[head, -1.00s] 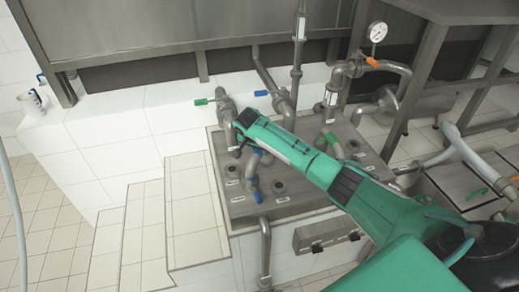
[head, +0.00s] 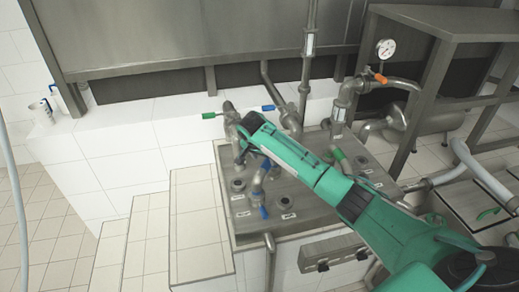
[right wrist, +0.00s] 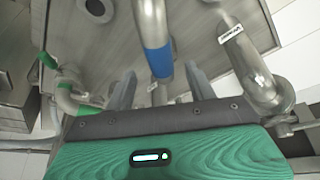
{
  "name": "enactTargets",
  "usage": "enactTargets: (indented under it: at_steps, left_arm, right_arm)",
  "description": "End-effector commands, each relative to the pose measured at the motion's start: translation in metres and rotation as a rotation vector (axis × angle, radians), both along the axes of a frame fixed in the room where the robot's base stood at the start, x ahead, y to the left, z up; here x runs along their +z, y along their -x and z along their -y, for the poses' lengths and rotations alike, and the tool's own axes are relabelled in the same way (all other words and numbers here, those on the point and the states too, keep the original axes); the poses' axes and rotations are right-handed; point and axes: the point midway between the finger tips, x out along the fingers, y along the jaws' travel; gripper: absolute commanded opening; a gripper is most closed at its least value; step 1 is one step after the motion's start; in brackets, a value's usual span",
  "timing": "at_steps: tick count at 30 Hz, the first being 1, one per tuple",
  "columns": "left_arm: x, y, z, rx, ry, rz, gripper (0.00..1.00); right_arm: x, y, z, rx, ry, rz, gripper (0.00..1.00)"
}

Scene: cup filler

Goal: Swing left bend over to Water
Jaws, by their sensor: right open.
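A metal panel (head: 222,212) with several labelled ports holds two swing bends. The left bend (head: 258,180) is a curved pipe with blue bands; its lower end is over the left part of the panel. A bend with green bands (head: 342,160) stands further right, partly behind my right arm. My right gripper (head: 243,138) is above the panel's back left, beside the upright left pipe. In the right wrist view its open fingers (right wrist: 163,88) have the blue-banded pipe (right wrist: 153,35) between them; whether they touch it I cannot tell. The label texts are too small to read surely.
A valve with a green handle (head: 209,115) and one with a blue handle (head: 268,108) are behind the panel. A gauge (head: 385,49) and an orange-handled valve (head: 380,78) are at the right. White tiled steps (head: 200,215) lie left of the panel.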

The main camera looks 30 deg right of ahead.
Motion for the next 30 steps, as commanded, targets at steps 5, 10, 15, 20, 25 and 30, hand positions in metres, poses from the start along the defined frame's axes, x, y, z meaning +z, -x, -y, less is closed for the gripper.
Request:
enactTargets:
  at_steps: [5,10,15,20,25,30]
  left_arm:
    - [-0.012,0.000,0.000,0.000,0.000,0.000,0.00]
    - [-0.018,0.000,0.000,0.000,0.000,0.000,0.00]
    - [-0.020,0.000,0.000,0.000,0.000,0.000,0.00]
    - [-0.020,0.000,0.001,0.000,0.001,0.000,0.00]
    - [-0.020,0.000,0.001,-0.001,0.001,0.000,0.00]
    - [-0.020,0.000,0.001,-0.001,0.001,0.000,0.00]
  right_arm:
    - [0.037,0.008,-0.014,0.002,-0.001,0.005,0.56]
    - [0.064,0.014,-0.023,0.000,0.000,0.004,0.56]
    - [0.078,0.018,-0.027,-0.001,0.001,0.001,0.56]
    - [0.081,0.019,-0.027,-0.001,0.001,0.000,0.56]
    - [0.081,0.018,-0.027,-0.001,0.001,0.000,0.56]
    - [0.080,0.018,-0.028,-0.001,0.000,0.000,0.56]
